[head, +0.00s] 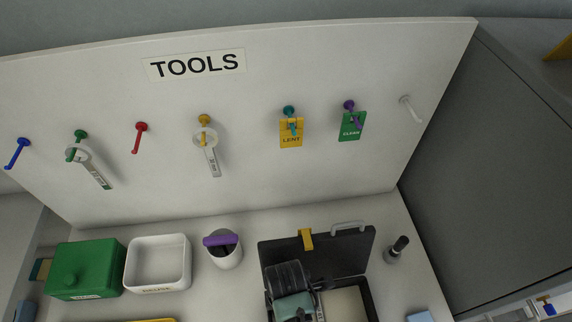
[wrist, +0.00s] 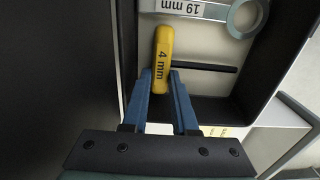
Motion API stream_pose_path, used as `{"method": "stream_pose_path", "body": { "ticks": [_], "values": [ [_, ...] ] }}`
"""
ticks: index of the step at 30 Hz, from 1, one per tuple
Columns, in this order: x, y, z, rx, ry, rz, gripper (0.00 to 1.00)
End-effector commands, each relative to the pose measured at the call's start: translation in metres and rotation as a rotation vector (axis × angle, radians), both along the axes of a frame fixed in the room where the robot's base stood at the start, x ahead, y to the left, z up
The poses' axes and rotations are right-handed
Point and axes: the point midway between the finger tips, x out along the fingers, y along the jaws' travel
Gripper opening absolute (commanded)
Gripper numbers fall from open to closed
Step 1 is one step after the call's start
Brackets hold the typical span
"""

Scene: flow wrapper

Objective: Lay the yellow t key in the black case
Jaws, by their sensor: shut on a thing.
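The yellow t key is in my gripper (wrist: 160,78). In the wrist view its yellow handle (wrist: 163,55), marked 4 mm, stands between the two blue fingertips, and its dark shaft (wrist: 208,68) points right. The black case (head: 363,257) is open at the bottom of the head view, its lid raised at the back. The wrist view shows the case's pale floor (wrist: 200,85) behind the key and its dark wall (wrist: 283,65). I cannot tell whether the key touches the floor. In the head view my wrist hides part of the case and the key's handle.
A ring spanner (wrist: 195,10) marked 19 mm lies in the case beyond the key. A white mug (head: 229,258), a white tray (head: 160,285) and a green box (head: 88,268) stand left of the case. A dark-topped object (head: 398,247) stands right. The TOOLS board (head: 250,185) rises behind.

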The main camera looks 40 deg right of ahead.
Motion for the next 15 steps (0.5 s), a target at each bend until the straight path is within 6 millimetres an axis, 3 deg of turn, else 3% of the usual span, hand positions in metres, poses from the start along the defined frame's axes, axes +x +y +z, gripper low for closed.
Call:
{"method": "stream_pose_path", "body": {
  "ticks": [10,11,12,15],
  "values": [
    [0.0004,-0.0001,-0.0037,-0.001,-0.001,0.000,0.00],
    [0.0003,-0.0001,-0.0034,-0.001,-0.001,0.000,0.30],
    [0.0004,-0.0001,-0.0030,-0.001,-0.001,0.000,0.37],
    [0.0003,-0.0001,-0.0029,-0.001,-0.001,0.000,0.39]
  ]
}}
